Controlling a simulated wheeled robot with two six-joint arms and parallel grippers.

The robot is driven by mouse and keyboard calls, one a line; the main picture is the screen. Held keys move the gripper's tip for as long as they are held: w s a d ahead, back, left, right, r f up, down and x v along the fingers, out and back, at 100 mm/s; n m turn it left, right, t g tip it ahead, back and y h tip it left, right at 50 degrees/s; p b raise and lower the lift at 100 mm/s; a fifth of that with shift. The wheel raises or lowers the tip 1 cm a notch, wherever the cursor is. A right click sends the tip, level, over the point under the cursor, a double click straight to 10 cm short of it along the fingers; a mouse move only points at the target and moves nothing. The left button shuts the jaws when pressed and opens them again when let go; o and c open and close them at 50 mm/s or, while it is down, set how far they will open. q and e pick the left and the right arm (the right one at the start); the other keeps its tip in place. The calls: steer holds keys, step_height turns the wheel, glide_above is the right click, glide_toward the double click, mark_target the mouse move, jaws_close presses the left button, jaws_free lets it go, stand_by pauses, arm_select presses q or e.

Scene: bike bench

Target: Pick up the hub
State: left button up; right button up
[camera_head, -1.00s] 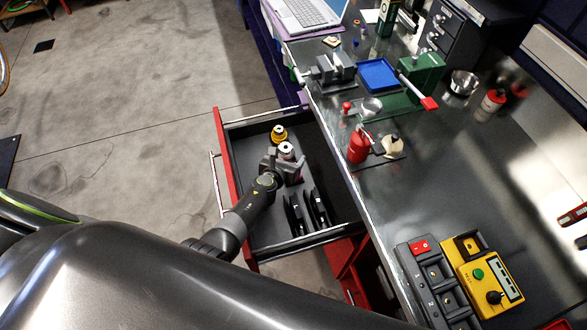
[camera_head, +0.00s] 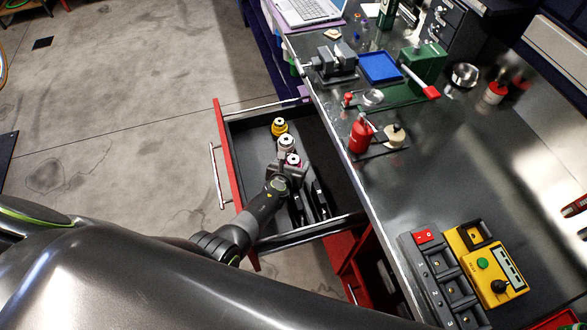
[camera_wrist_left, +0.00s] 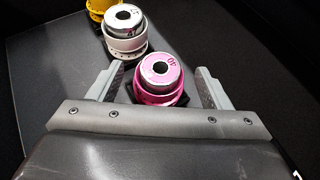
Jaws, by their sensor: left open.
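Three hubs stand in a row in the open drawer: a yellow one (camera_head: 280,126), a white-silver one (camera_head: 286,144) and a pink one (camera_head: 293,160). In the left wrist view the pink hub (camera_wrist_left: 160,78) sits between the open fingers of my left gripper (camera_wrist_left: 160,88), with a gap on each side. The white-silver hub (camera_wrist_left: 124,30) and the yellow hub (camera_wrist_left: 98,8) stand beyond it, the yellow one cut off by the frame edge. In the head view my left gripper (camera_head: 287,170) reaches into the drawer and partly covers the pink hub. My right gripper is not in view.
The drawer (camera_head: 225,160) has a red front and dark walls around the gripper. Dark upright holders (camera_head: 320,200) stand near my wrist. The bench (camera_head: 420,190) beside it carries a red bottle (camera_head: 360,134), a blue tray (camera_head: 379,67) and a yellow control box (camera_head: 488,265).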

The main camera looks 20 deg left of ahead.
arm_select(q)
steer(key=shift+c, duration=1.1)
steer(key=c, duration=1)
steer(key=shift+o, duration=0.2)
steer(key=shift+r, duration=0.2)
